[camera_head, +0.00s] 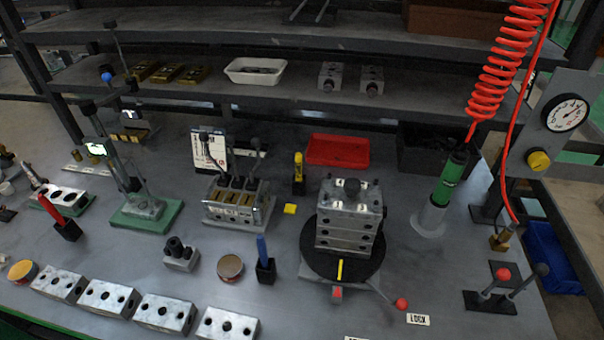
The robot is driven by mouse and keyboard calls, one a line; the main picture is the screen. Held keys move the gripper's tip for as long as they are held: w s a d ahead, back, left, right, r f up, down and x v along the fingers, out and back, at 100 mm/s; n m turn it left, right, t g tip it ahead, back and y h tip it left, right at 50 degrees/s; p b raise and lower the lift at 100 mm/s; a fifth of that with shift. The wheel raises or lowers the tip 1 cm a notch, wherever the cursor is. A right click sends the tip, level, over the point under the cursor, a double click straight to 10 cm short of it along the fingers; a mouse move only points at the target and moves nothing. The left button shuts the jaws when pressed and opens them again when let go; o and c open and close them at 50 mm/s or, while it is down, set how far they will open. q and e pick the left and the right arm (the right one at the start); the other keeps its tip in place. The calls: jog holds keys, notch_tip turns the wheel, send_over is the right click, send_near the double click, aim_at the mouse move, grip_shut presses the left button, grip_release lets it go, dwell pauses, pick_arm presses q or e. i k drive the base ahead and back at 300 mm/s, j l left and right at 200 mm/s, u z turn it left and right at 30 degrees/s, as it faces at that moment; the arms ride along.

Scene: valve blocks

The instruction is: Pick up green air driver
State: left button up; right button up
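The green air driver (448,181) stands upright, slightly tilted, in a pale round holder (429,222) at the right side of the bench. Its body is green with dark ends, and a red coiled hose (497,75) runs down to its top. Neither of my grippers shows in the head view, so whether they are open or shut cannot be seen.
A stacked metal valve block (348,222) sits on a black turntable (318,262) left of the driver. A black bin (415,150) stands behind the driver. A gauge panel (560,125) and levers (503,275) stand to its right. Bare bench lies in front of its holder.

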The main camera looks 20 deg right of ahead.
aim_at(458, 160)
jog(key=z, duration=1.65)
